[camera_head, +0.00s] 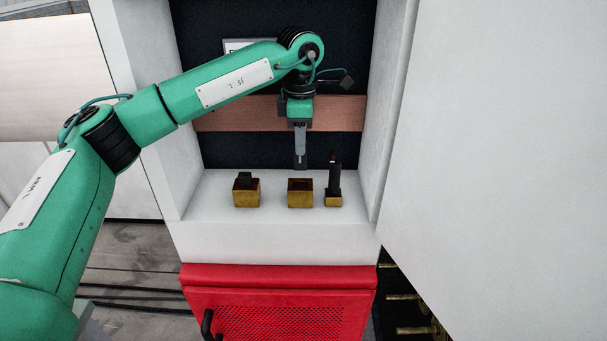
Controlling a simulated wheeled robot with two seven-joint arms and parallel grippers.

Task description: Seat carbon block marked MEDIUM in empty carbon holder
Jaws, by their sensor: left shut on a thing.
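My left gripper (300,162) points down in the alcove, just above and behind the middle carbon holder (300,196). It is shut on a carbon block, which is hardly visible between the fingers; its marking cannot be read. The middle holder is a brass-coloured box with a dark open top, and no block shows in it. The left holder (246,196) has a short black block (245,178) in it. The narrower right holder (333,201) has a tall black block (334,173) standing in it. My right gripper is not in view.
The holders stand in a row on a white shelf (215,215) with white side walls (394,110). A copper-coloured band (345,112) crosses the dark back wall. A red perforated panel (280,310) with a black handle (207,324) is below.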

